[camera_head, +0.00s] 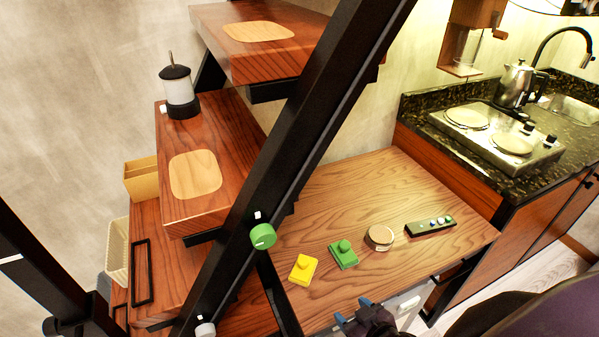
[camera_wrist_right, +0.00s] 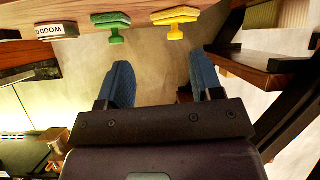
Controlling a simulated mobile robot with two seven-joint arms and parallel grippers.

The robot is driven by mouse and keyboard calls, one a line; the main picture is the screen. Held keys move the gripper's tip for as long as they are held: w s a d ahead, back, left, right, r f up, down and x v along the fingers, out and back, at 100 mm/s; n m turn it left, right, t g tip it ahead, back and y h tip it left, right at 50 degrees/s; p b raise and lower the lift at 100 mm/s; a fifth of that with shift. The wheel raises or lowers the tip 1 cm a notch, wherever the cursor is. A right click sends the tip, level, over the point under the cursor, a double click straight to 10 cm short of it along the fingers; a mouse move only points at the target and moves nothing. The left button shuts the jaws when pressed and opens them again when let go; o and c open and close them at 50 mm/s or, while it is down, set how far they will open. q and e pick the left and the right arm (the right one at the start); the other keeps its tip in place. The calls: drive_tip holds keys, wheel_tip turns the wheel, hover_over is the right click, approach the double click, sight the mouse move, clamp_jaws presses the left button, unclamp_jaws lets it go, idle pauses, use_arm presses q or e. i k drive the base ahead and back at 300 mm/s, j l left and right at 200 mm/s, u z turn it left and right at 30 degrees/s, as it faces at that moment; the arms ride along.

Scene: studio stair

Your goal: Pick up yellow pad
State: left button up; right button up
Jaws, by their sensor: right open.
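The yellow pad (camera_head: 303,270) is a small block with a raised knob. It lies on the wooden tabletop (camera_head: 335,205), left of the green pad (camera_head: 343,254) and near the front edge. It also shows at the top of the right wrist view (camera_wrist_right: 175,22), beyond the fingertips and right of centre. My right gripper (camera_head: 354,310) is at the table's front edge, to the right of the yellow pad in the head view. Its blue fingers (camera_wrist_right: 160,75) are apart with nothing between them. The left gripper is not in view.
A round wooden item (camera_head: 379,237) and a dark button strip (camera_head: 430,227) lie right of the green pad. A black diagonal stair beam (camera_head: 295,150) with a green knob (camera_head: 263,236) stands left of the yellow pad. The tabletop's back is clear.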

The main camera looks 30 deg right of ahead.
sight(302, 272)
drive_tip(key=k+l, duration=0.1)
drive_tip(key=l, duration=0.3)
drive_tip(key=k+l, duration=0.1)
drive_tip(key=l, duration=0.35)
drive_tip(key=k+l, duration=0.15)
drive_tip(key=l, duration=0.25)
